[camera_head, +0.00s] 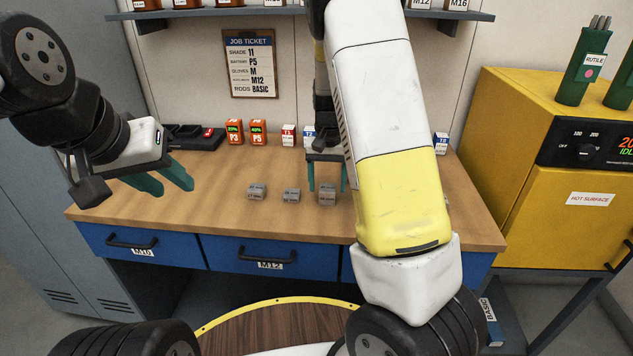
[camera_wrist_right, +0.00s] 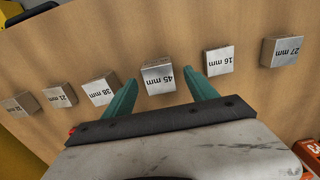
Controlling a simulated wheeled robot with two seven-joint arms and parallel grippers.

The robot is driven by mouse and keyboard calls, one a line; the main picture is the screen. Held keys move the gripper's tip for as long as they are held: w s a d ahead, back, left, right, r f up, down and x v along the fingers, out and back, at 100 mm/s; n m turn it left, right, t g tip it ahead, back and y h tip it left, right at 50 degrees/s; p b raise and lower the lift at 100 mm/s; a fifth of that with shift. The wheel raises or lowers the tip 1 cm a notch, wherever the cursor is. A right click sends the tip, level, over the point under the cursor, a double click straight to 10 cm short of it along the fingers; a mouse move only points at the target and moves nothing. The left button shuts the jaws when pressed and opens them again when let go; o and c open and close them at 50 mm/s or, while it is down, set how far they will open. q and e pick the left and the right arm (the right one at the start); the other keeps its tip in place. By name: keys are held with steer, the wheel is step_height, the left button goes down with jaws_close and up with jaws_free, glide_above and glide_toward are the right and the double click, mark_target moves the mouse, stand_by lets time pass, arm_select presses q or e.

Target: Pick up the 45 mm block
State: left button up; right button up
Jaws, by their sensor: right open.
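The 45 mm block (camera_wrist_right: 158,76) is a small grey metal block with a printed label, on the wooden bench top.
The 16 mm block (camera_wrist_right: 220,61) and 38 mm block (camera_wrist_right: 100,90) flank the 45 mm block closely. The 27 mm block (camera_wrist_right: 282,51) and 21 mm block (camera_wrist_right: 60,95) are farther out. Orange battery boxes (camera_head: 258,132) stand behind.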

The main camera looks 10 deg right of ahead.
step_height(320, 180, down, 2)
steer(key=shift+f, duration=0.15)
jaws_close()
stand_by(0.4)
